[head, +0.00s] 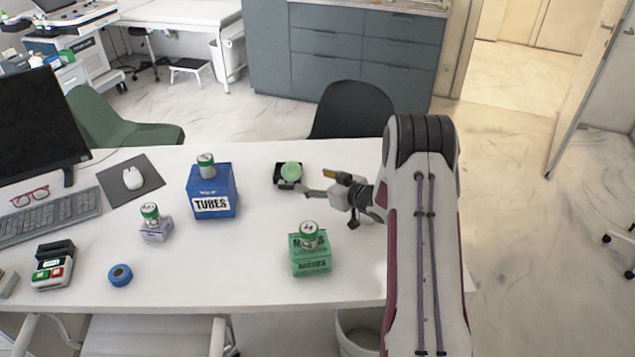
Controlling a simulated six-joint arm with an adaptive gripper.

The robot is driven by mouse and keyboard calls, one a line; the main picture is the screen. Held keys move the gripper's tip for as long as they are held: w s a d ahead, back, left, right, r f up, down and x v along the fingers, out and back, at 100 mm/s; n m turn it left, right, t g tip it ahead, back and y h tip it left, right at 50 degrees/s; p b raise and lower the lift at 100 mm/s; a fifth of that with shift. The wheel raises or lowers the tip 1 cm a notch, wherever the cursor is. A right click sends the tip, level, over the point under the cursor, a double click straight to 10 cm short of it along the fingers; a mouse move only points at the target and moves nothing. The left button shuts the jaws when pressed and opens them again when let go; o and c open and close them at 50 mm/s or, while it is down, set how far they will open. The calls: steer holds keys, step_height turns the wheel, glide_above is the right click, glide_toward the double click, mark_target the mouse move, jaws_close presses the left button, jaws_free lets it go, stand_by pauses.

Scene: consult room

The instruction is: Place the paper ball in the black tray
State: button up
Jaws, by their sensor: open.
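The small black tray (278,183) lies on the white desk near its back edge, centre right. A light green round thing (291,171), which looks like the paper ball, sits in the tray. It is too small to make out its texture. My gripper (314,182) is just right of the tray, low over the desk, with its fingers spread toward the tray. It is open and nothing shows between the fingers. One fingertip is close to the tray's front right corner; I cannot tell whether it touches.
A green box (311,262) with a can on top stands in front of my gripper. A blue tubes box (211,192), also topped by a can, is left of the tray. A black chair (351,108) stands behind the desk. The desk between the boxes is clear.

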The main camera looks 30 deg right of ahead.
steer(key=shift+s+d+r, duration=0.1)
steer(key=shift+s+r, duration=0.05)
steer(key=shift+s, duration=0.2)
stand_by(0.4)
steer(key=s+a+r+m+g+h, duration=0.15)
steer(key=s+r, duration=0.25)
steer(key=r, duration=0.4)
steer(key=s+a+r+g+h, duration=0.1)
steer(key=s+a+r+h, duration=0.2)
steer(key=r, duration=0.5)
steer(key=s+r+m+g+h, duration=0.1)
steer(key=s+r+h, duration=0.1)
steer(key=s+r, duration=0.45)
steer(key=s+a+g+y, duration=0.1)
steer(key=s+a, duration=0.4)
steer(key=s, duration=0.6)
steer(key=s+a+r+g+y, duration=0.1)
steer(key=s+a, duration=0.4)
steer(key=s, duration=0.5)
steer(key=s+a+r+g+y, duration=0.1)
steer(key=s+a, duration=0.4)
steer(key=s, duration=0.6)
steer(key=shift+s+g, duration=0.35)
steer(key=shift+g, duration=0.4)
steer(key=shift+r+m, duration=0.1)
steer(key=shift+m, duration=0.15)
